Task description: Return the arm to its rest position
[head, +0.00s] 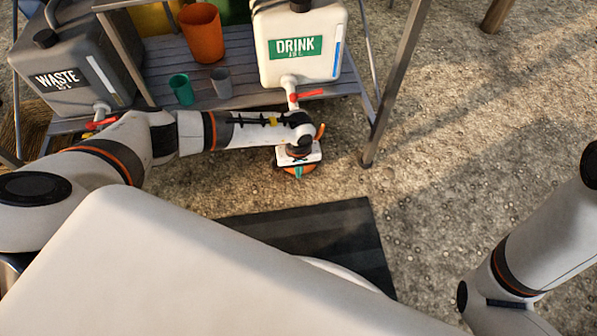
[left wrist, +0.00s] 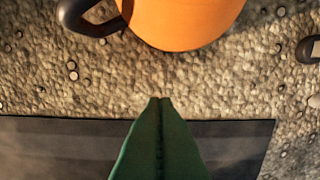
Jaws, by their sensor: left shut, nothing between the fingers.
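My left gripper (head: 298,174) is below the red tap of the white DRINK container (head: 300,48), in front of the slatted table. Its green fingers are shut and empty, and they also show in the left wrist view (left wrist: 160,104). An orange rounded object (left wrist: 182,18) with a dark looped handle is just beyond the fingertips, apart from them in that view. In the head view, orange parts show around my left gripper, mostly hidden by it. My left arm reaches across from the left. Part of my right arm shows at the right; its gripper is out of view.
The slatted table (head: 245,92) carries an orange container (head: 201,34), a green cup (head: 181,89) and a grey cup (head: 221,83). A grey WASTE container (head: 62,62) stands at the left. A dark mat (head: 345,235) lies on the gravel. Gravel at the right is open.

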